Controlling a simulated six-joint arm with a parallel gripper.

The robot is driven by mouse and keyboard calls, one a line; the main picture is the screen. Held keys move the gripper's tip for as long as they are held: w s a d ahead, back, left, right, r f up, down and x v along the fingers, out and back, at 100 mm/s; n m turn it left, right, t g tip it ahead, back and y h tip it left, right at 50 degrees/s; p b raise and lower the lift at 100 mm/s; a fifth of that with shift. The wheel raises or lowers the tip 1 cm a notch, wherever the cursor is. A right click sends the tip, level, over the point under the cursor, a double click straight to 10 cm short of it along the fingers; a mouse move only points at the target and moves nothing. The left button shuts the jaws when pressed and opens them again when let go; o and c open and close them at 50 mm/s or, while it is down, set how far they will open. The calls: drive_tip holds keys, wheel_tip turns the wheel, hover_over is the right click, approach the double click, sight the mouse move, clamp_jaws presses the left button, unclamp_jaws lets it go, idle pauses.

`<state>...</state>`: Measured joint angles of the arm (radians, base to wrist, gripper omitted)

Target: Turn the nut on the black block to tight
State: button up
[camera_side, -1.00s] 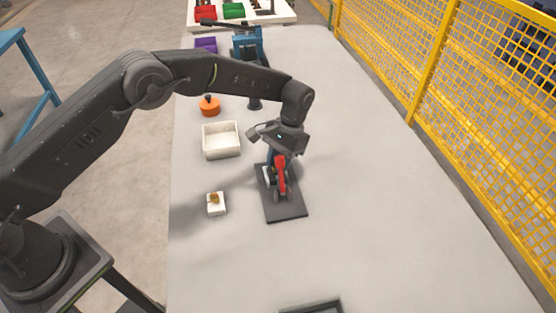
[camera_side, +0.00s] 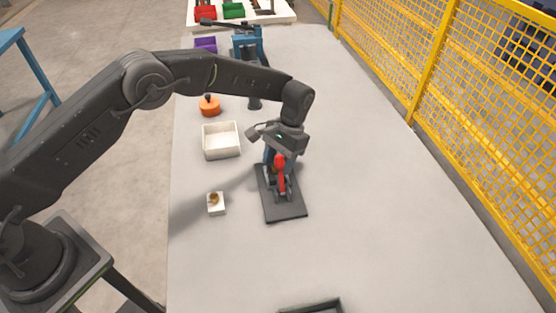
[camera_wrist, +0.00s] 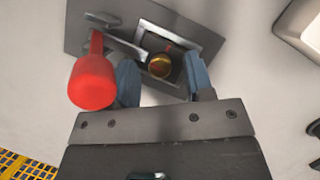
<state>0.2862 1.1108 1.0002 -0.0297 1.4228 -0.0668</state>
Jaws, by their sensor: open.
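A brass-coloured nut (camera_wrist: 160,64) sits on a black block (camera_wrist: 148,46) inside a metal frame on the fixture, in the wrist view. The fixture has a dark base plate (camera_side: 285,207) and a clamp with a red handle (camera_wrist: 92,84). The handle (camera_side: 281,168) also shows in the side view. My gripper (camera_wrist: 161,66) is open. Its two blue fingers stand on either side of the nut in the wrist view, with gaps visible. Whether the fingertips are at the nut's height, I cannot tell. In the side view my gripper (camera_side: 272,157) is over the back of the plate, and the nut is hidden.
A small white block (camera_side: 216,208) with a brass-coloured piece stands left of the plate. A white bin (camera_side: 221,152) and an orange part (camera_side: 210,107) are behind it. A dark tray (camera_side: 312,307) is at the front edge. The table right of the plate is clear.

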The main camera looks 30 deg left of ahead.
drive_tip(key=v, duration=1.2)
drive_tip(key=shift+a, duration=0.1)
idle(0.4)
drive_tip(key=s+a+r+n+t+h, duration=0.15)
drive_tip(key=a+n+h, duration=0.4)
drive_tip(key=n, duration=0.95)
drive_tip(key=shift+y, duration=0.35)
drive_tip(key=x, duration=1.3)
drive_tip(key=shift+a+f, duration=0.1)
drive_tip(key=shift+f, duration=0.3)
